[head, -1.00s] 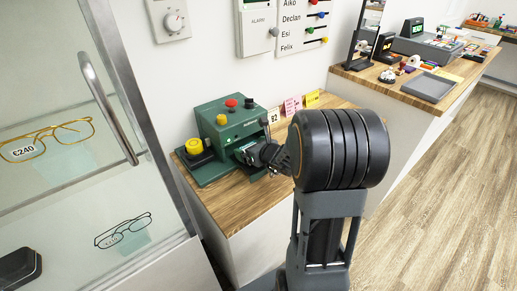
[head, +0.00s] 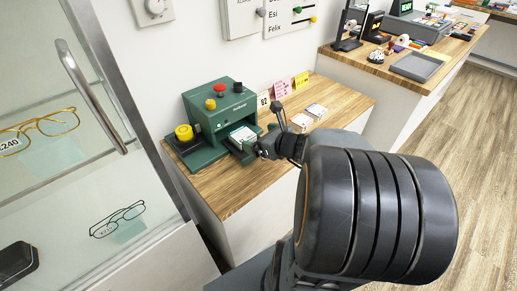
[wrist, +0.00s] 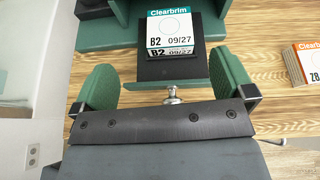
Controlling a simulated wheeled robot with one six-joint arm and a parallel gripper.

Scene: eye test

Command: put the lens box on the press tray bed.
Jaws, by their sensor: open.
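The lens box (wrist: 172,28), white with a teal band reading "Clearbrim" and "B2 09/27", lies flat on the black press tray bed (wrist: 170,68). In the head view the lens box (head: 242,136) shows on the drawn-out tray at the front of the green press (head: 219,105). My gripper (wrist: 165,72) is open and empty, its green-padded fingers apart on either side of the tray's near end. A metal knob (wrist: 172,96) on the tray's front sits between the fingers, touching neither. In the head view my gripper (head: 263,148) is in front of the tray.
Other small boxes (head: 315,110) lie on the wooden counter (head: 240,190) right of the press; an orange-banded one (wrist: 308,62) shows in the wrist view. Coloured cards (head: 282,88) stand behind them. A glass display cabinet (head: 90,150) stands close on the left.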

